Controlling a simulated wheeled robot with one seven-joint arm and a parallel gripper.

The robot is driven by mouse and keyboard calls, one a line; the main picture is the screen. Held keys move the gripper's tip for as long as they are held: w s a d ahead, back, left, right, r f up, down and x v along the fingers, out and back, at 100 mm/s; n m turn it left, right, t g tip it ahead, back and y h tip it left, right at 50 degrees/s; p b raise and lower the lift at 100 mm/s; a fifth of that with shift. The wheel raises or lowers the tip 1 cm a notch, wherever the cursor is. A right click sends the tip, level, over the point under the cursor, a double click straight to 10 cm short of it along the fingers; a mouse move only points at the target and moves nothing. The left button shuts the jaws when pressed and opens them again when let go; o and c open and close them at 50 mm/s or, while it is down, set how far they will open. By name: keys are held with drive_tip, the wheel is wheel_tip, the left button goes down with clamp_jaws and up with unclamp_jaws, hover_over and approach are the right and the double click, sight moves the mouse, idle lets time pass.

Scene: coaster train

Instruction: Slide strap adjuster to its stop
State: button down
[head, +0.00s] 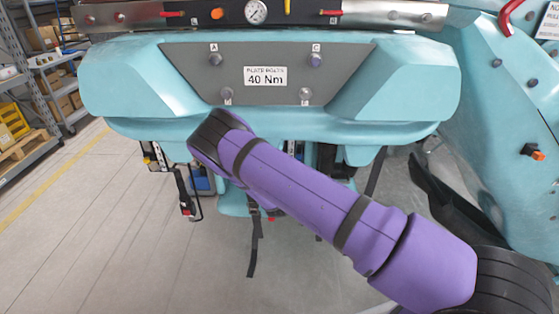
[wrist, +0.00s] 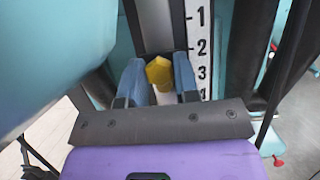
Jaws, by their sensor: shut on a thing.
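My gripper (wrist: 158,62) shows in the wrist view, its two blue fingers on either side of a yellow piece. It is shut on this piece, which I take to be the strap adjuster (wrist: 159,73). The adjuster sits at the lower end of a dark vertical channel (wrist: 162,25), left of a white scale strip (wrist: 200,45) numbered from 1 downward. The adjuster is roughly level with the 3. Its lower part and the channel below are hidden by my gripper. In the head view my own arm hides the gripper and adjuster.
A teal body (head: 130,75) with a grey "40 Nm" panel overhangs the work area. Black straps (head: 254,245) hang below it. A teal column (head: 505,110) stands at the right. Open floor (head: 130,230) lies at the left, with shelving (head: 45,75) beyond.

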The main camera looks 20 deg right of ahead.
drive_tip(key=shift+f, duration=1.4)
drive_tip(key=c, duration=0.9)
unclamp_jaws()
drive_tip(key=shift+o, duration=0.2)
drive_tip(key=shift+s, duration=0.15)
drive_tip(key=v, duration=1)
drive_tip(key=shift+s, duration=0.25)
drive_tip(key=shift+a+f, duration=0.1)
drive_tip(key=shift+f, duration=0.05)
